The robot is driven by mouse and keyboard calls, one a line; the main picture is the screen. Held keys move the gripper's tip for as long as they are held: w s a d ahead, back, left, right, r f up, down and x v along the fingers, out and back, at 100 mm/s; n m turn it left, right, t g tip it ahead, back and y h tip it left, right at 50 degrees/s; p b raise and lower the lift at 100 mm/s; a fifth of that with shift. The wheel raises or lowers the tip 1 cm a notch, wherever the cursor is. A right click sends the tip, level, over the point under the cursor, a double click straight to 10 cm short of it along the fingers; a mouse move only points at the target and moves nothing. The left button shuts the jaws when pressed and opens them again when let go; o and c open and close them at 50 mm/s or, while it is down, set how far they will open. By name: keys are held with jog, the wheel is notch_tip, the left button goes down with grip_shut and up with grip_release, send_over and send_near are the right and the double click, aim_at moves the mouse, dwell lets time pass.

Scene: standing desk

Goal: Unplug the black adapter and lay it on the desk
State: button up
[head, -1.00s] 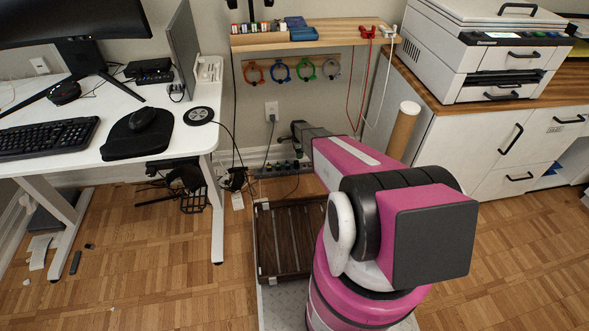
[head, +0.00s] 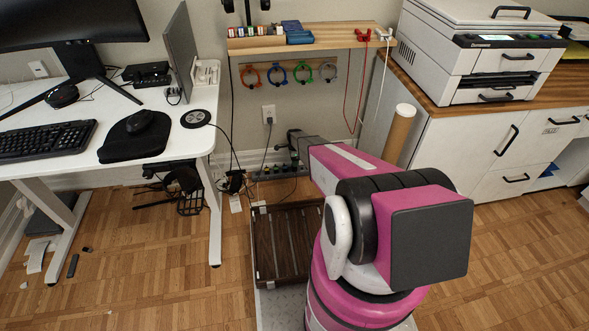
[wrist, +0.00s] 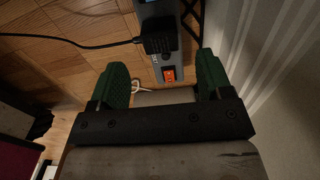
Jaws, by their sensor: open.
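In the wrist view a black adapter (wrist: 159,35) sits plugged into a grey power strip (wrist: 170,58), with its dark cable running off to the left. My gripper (wrist: 163,60) is open, its two green fingers apart on either side of the strip. The adapter shows just beyond the fingertips, between their lines, and nothing is held. An orange switch (wrist: 169,75) is on the strip, nearer than the adapter. In the head view the strip (head: 268,174) lies low by the wall, and my arm partly covers it. The white desk (head: 62,118) stands at the left.
The desk holds a keyboard (head: 45,141), a mouse on a black mat (head: 133,148) and a round black disc (head: 195,118). A wooden shelf (head: 340,38) hangs above the strip. A cardboard tube (head: 400,135) and white cabinet (head: 460,150) stand right. The wall runs close beside my right finger.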

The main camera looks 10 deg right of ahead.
jog(key=shift+f, duration=3.4)
jog(key=c, duration=1.2)
jog(key=shift+r, duration=0.1)
jog(key=shift+r, duration=0.1)
jog(key=shift+r, duration=2.85)
